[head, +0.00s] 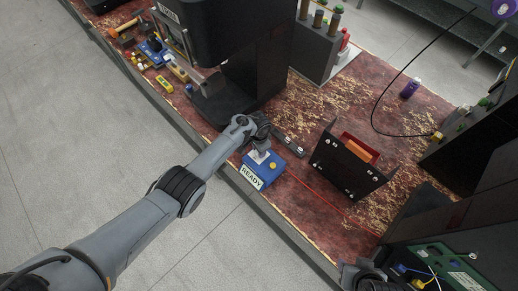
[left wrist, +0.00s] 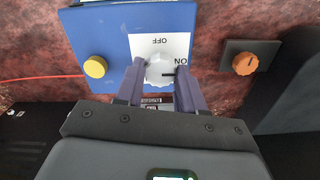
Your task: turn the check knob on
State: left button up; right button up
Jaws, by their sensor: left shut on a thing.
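The blue box (head: 281,176) with a READY label sits near the table's front edge. Its white-plated round knob (left wrist: 160,72) fills the middle of the left wrist view, marked OFF and ON. The knob's dark pointer line lies sideways, towards the ON side. My left gripper (head: 260,153) is over the box; in the left wrist view its two purple fingers (left wrist: 160,84) are shut on the knob, one on each side. In the head view the gripper largely hides the knob.
A yellow button (left wrist: 95,67) is beside the knob on the box. A separate orange knob (left wrist: 244,64) on a dark plate is to the right in the wrist view. A black angled panel (head: 344,163) and a tall black machine (head: 262,55) stand near the box. A red line crosses the table.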

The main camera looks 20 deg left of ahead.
pick_arm(q)
jog(key=o, duration=1)
jog(key=shift+r+p, duration=2.1)
jog(key=shift+r, duration=3.3)
